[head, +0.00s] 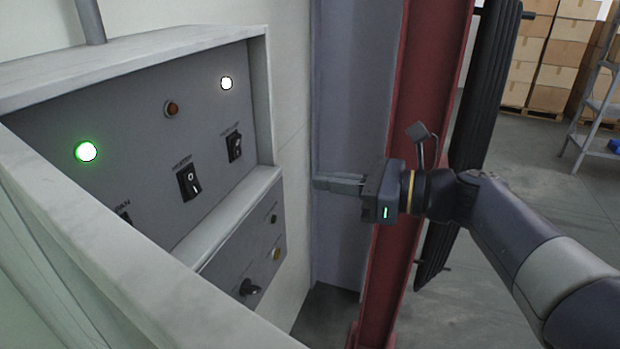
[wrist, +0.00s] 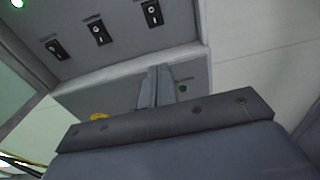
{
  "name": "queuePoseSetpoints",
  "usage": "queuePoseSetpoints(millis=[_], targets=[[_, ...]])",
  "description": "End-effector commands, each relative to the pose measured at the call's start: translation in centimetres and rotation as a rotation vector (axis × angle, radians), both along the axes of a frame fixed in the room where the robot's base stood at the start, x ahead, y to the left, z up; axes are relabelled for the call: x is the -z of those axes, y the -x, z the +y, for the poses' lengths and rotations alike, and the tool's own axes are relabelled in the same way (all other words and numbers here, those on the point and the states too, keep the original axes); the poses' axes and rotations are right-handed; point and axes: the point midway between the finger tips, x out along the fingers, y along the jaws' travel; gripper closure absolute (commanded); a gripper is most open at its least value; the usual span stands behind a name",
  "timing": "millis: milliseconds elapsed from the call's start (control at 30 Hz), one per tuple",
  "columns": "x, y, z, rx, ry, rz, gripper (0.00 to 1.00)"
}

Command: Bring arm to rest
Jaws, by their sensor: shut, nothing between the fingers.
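My gripper (head: 318,184) is in the head view at the end of my arm, which reaches in from the right. Its fingers point left toward the control panel (head: 150,130) and are shut with nothing between them. It hangs in the air to the right of the panel, apart from it. In the wrist view the shut fingers (wrist: 156,87) show in front of the lower panel section (wrist: 105,100). The panel has black rocker switches (head: 189,182), a lit green lamp (head: 86,151), a lit white lamp (head: 227,83) and a dim red lamp (head: 171,109).
A red steel column (head: 415,90) stands just behind my gripper. A dark ribbed panel (head: 485,85) is beside it. The lower panel section (head: 245,250) has a black knob (head: 249,288). Stacked cartons (head: 560,60) and a ladder (head: 600,105) stand at the back right, with open floor before them.

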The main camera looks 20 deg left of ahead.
Motion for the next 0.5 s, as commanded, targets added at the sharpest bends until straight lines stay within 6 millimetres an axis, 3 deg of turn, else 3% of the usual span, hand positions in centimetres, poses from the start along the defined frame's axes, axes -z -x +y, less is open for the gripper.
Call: queuePoseSetpoints(millis=[500], targets=[[0.02, 0.07, -0.57, -0.001, 0.000, 0.000, 1.00]])
